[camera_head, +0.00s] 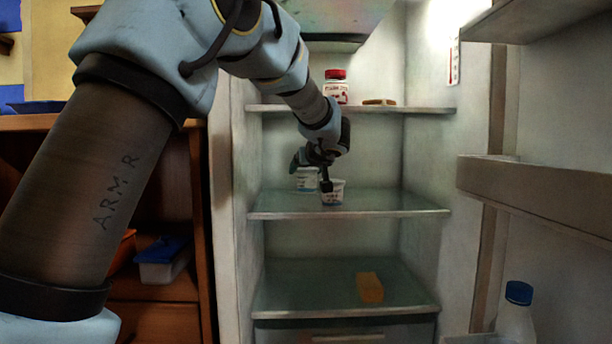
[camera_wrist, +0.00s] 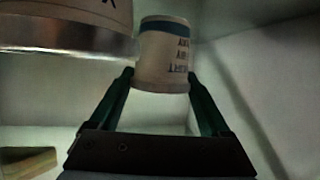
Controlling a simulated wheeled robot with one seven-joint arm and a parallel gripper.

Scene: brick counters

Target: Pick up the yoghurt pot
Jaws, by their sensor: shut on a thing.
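The yoghurt pot (camera_head: 333,197) is a small white tapered cup with dark lettering, at the middle glass shelf of the fridge. My gripper (camera_head: 326,183) reaches in from above and is shut on it. In the wrist view the pot (camera_wrist: 163,58) sits between my two dark green fingertips (camera_wrist: 160,77), with a teal band and lettering that looks upside down. I cannot tell whether its base touches the shelf. A second white tub (camera_head: 306,183) with blue marking stands just left of it, partly hidden by my gripper.
A red-lidded jar (camera_head: 336,88) and a flat brown item (camera_head: 379,102) are on the upper shelf. A yellow-orange block (camera_head: 370,288) is on the lower shelf. The middle shelf's right side (camera_head: 400,204) is clear. The open door's shelves (camera_head: 530,190) bound the right.

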